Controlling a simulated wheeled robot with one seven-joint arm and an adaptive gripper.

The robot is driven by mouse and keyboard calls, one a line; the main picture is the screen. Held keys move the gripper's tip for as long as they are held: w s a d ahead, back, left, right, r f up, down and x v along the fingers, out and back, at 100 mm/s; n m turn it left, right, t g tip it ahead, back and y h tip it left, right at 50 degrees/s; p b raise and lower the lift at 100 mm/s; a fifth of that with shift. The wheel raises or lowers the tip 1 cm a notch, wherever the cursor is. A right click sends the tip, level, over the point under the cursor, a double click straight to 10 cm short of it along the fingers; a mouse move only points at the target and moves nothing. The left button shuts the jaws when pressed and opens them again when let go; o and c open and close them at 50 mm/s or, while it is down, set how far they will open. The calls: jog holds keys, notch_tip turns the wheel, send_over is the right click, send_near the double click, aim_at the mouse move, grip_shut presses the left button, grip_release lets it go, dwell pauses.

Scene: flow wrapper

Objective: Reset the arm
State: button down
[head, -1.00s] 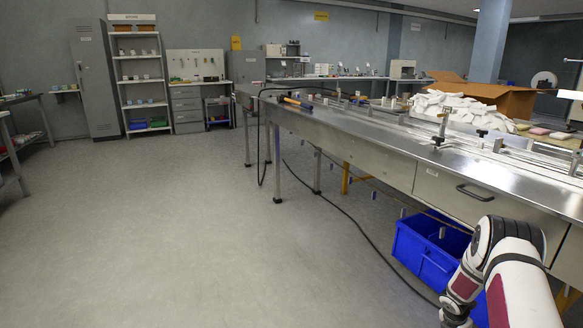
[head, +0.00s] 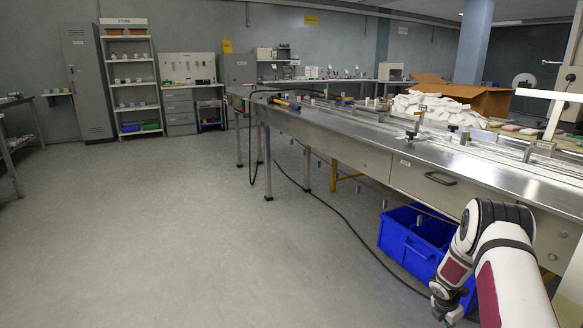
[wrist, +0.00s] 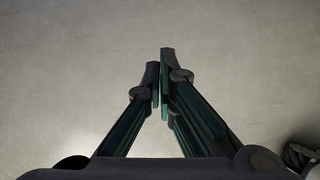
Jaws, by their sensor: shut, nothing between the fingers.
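My gripper (wrist: 160,82) points down over bare grey floor in the wrist view. Its two dark fingers with green inner faces meet at the tips, shut with nothing between them. In the head view my white, dark red and black arm is folded at the lower right, beside the flow wrapper's steel bench (head: 350,147). The wrist end hangs low in front of the blue crate there. The fingers themselves are not clearly seen in the head view.
The blue crate (head: 408,242) stands on the floor under the bench, close to my arm. A black cable (head: 345,222) runs across the floor. White packs (head: 440,108) are heaped on the bench's far side. Shelves (head: 131,85) stand at the back.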

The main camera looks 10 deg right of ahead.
jog(key=s+a+r+m, duration=0.1)
jog(key=a+r+m, duration=0.25)
jog(key=r, duration=0.75)
jog(key=a+r+m+h, duration=0.15)
jog(key=a+r, duration=0.25)
jog(key=r, duration=0.6)
jog(key=s+a+r+m+y, duration=0.1)
jog(key=a+r+m, duration=0.3)
jog(key=r, duration=0.7)
jog(key=s+a+r+m, duration=0.4)
jog(key=s+a+r, duration=0.5)
jog(key=a+r, duration=0.1)
jog(key=s+a+r+m+y, duration=0.25)
jog(key=s+a, duration=0.35)
jog(key=s, duration=0.4)
jog(key=s+a+r+m+g+y+p, duration=0.1)
jog(key=s+a+m, duration=0.2)
jog(key=s+a, duration=0.55)
jog(key=s+a+r+m+y, duration=0.1)
jog(key=s+a+r+m, duration=0.3)
jog(key=s, duration=0.8)
notch_tip(320, 180, up, 31)
jog(key=n+t+p, duration=0.2)
jog(key=t+p, duration=0.2)
jog(key=p, duration=2.7)
jog(key=shift+w+a, duration=0.15)
jog(key=shift+w, duration=0.15)
